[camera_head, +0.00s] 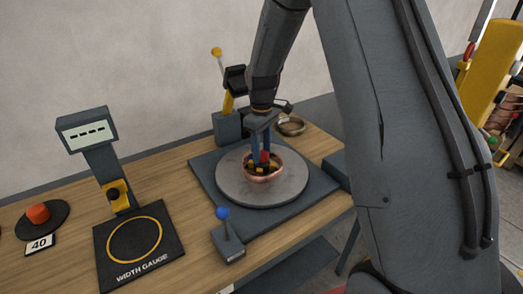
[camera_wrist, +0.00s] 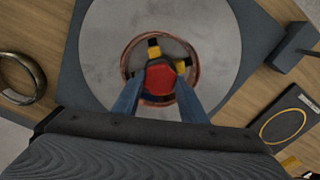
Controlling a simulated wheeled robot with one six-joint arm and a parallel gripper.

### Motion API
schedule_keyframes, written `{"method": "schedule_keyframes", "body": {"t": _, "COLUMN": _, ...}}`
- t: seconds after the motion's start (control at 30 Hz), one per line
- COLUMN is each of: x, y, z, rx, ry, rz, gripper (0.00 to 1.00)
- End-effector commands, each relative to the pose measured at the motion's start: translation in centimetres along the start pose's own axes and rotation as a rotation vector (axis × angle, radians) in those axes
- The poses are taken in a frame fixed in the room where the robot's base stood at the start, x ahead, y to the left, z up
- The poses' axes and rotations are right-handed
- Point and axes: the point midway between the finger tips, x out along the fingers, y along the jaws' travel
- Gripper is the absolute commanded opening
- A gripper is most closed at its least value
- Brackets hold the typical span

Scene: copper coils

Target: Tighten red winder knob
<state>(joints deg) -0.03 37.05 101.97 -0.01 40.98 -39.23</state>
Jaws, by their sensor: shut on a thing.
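The red winder knob (camera_wrist: 160,84) sits at the middle of a copper coil (camera_wrist: 128,62) on the grey round plate (camera_wrist: 222,22). In the head view the knob (camera_head: 264,157) is partly hidden by my gripper. The copper coil (camera_head: 262,179) lies around it on the plate (camera_head: 232,187). My gripper (camera_wrist: 160,92) points down over the coil, with its two blue fingers (camera_head: 261,148) shut on the knob from both sides. Yellow and black pieces (camera_wrist: 154,50) stand around the knob inside the coil.
A blue-knobbed lever (camera_head: 223,213) stands at the plate's front. A yellow-knobbed lever (camera_head: 217,52) rises behind. The width gauge (camera_head: 140,243) and a red knob on a black disc (camera_head: 38,213) are at left. A loose ring (camera_head: 291,125) lies behind right.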

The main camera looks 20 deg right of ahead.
Motion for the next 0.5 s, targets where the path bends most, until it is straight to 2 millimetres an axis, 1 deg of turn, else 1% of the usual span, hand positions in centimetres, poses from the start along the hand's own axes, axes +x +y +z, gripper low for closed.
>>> {"method": "schedule_keyframes", "body": {"t": 0.5, "x": -0.14, "y": 0.02, "z": -0.03, "rx": 0.491, "ry": 0.001, "rz": 0.000, "gripper": 0.16}}
